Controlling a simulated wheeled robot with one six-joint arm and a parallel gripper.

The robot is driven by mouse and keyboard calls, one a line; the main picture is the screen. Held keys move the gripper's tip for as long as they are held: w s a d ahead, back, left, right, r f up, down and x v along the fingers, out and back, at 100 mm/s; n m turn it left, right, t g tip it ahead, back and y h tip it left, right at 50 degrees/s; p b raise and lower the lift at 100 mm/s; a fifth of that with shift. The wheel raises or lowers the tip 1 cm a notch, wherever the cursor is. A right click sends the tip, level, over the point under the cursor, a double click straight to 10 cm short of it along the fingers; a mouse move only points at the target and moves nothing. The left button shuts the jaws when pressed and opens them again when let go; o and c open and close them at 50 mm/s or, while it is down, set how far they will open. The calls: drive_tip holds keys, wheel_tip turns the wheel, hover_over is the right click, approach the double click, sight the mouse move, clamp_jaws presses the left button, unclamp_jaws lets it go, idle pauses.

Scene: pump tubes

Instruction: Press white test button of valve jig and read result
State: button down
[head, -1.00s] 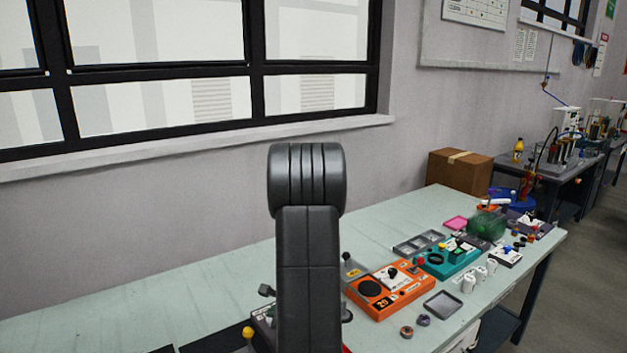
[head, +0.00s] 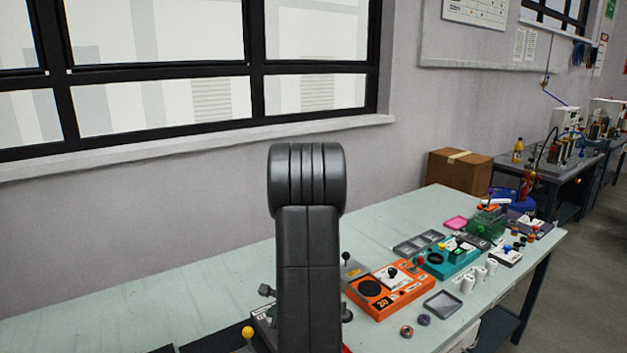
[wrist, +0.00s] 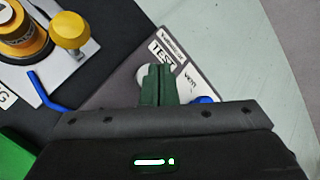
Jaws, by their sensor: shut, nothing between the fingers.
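In the wrist view the valve jig's grey plate (wrist: 110,90) bears a white label reading TEST. The white test button (wrist: 142,75) shows as a pale rounded edge, mostly covered by my gripper. My gripper (wrist: 157,70) is shut and empty, its green fingertips over the button. I cannot tell whether they touch it or hover just above. A blue button (wrist: 204,100) is partly visible beside the VENT label (wrist: 190,80), right of the fingers. In the head view my own arm hides the gripper and most of the jig. No result light or reading can be made out.
In the wrist view a yellow knob (wrist: 70,32) and an orange cylinder (wrist: 24,38) stand at upper left. In the head view an orange unit (head: 405,297), a teal unit (head: 437,262) and a grey tray (head: 443,304) lie to the right. The bench's left part (head: 130,305) is clear.

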drive_tip(key=shift+f+b, duration=0.45)
idle(0.4)
drive_tip(key=shift+r, duration=0.5)
wheel_tip(320, 180, up, 6)
drive_tip(key=p, duration=0.5)
drive_tip(key=shift+f, duration=0.1)
idle(0.7)
